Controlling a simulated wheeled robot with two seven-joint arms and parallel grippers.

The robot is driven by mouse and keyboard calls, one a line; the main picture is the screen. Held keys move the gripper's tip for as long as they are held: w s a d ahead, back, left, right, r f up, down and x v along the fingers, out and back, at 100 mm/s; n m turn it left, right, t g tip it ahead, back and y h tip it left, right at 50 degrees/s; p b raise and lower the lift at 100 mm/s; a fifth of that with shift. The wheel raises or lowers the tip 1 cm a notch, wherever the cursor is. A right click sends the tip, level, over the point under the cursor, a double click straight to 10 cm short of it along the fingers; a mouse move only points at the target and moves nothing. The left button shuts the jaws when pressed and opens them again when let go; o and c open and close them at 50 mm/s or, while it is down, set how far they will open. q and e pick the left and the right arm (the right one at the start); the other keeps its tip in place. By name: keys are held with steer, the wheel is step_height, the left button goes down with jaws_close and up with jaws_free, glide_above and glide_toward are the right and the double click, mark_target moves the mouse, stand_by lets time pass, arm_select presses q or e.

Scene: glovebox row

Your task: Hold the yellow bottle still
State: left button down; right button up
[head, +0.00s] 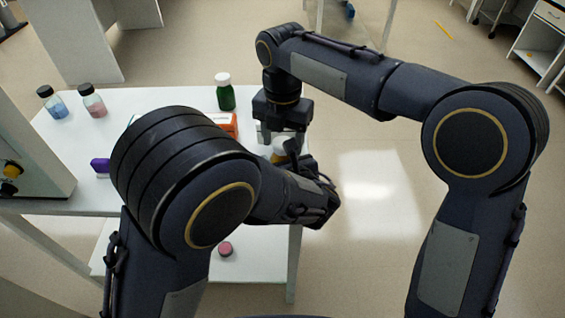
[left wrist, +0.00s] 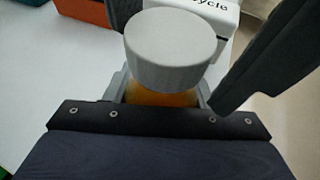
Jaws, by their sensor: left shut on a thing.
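The yellow bottle (head: 279,156) stands near the right edge of the white table in the head view, partly hidden by my arms. In the left wrist view its pale cap (left wrist: 170,50) is at the centre, with the amber body (left wrist: 160,98) just below it. My left gripper (left wrist: 161,97) is shut on the body below the cap; in the head view its fingers are mostly hidden behind my left arm. My right gripper (head: 280,137) points down above the bottle, its fingers apart, with nothing seen held between them.
A green bottle (head: 225,97), an orange box (head: 224,124), a blue bottle (head: 55,105), a pink bottle (head: 94,104) and a purple object (head: 100,166) are on the table. A white box with lettering (left wrist: 208,12) is behind the cap. A pink round item (head: 226,249) lies on the lower shelf.

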steer(key=c, duration=1)
steer(key=shift+o, duration=0.2)
steer(key=m, duration=0.3)
steer(key=o, duration=1.1)
steer(key=shift+r, duration=0.1)
steer(key=shift+r, duration=2.2)
